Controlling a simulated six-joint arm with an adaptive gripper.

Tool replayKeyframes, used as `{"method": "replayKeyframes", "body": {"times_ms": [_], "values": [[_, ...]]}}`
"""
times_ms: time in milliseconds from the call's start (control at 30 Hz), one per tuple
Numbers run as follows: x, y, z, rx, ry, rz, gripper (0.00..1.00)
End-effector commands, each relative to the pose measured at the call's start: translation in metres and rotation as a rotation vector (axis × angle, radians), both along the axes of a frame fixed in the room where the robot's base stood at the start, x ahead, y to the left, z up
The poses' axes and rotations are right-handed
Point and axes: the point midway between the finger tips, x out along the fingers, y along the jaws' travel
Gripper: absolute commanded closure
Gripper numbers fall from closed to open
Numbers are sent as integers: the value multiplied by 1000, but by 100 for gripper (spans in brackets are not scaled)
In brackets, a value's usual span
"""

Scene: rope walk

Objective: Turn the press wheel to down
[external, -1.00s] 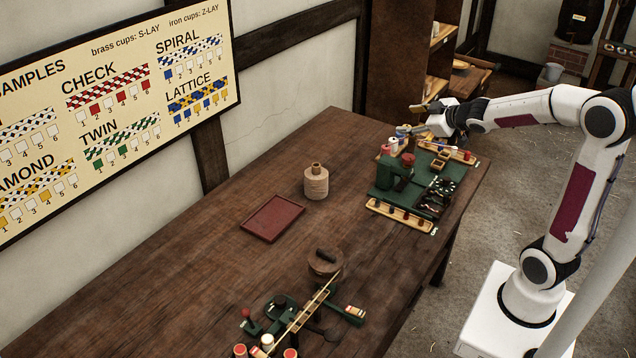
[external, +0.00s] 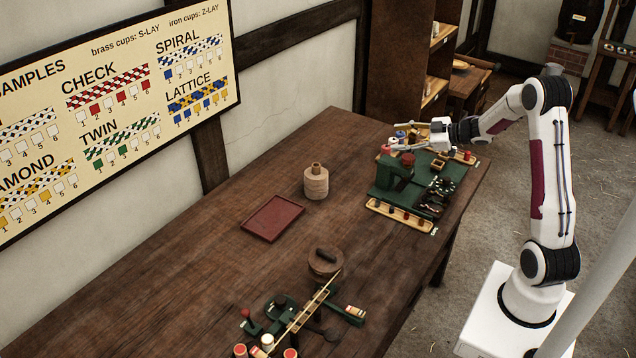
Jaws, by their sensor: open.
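My gripper (external: 402,136) is open and empty, above the far left part of a green machine (external: 393,172) at the far right end of the table. Its fingers point left, over small coloured spools or cups. No part can be surely picked out as the press wheel. Dark round parts (external: 441,186) lie on the right side of the green machine, apart from my gripper. A second green device (external: 283,305) with a red-knobbed lever and a dark knob stands at the front of the table. At this size I cannot tell which way any wheel is turned.
A wooden tray with small cups (external: 400,216) lies along the green machine's near side. The middle of the wooden table (external: 190,260) is clear.

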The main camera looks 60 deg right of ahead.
Motion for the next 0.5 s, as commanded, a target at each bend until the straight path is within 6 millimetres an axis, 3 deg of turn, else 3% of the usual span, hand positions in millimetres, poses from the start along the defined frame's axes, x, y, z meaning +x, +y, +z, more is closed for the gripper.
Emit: {"method": "replayKeyframes", "body": {"times_ms": [200, 500], "values": [[-16, -14, -30, 116, -30, 80, 50], [-45, -32, -57, 288, -85, 156, 50]]}}
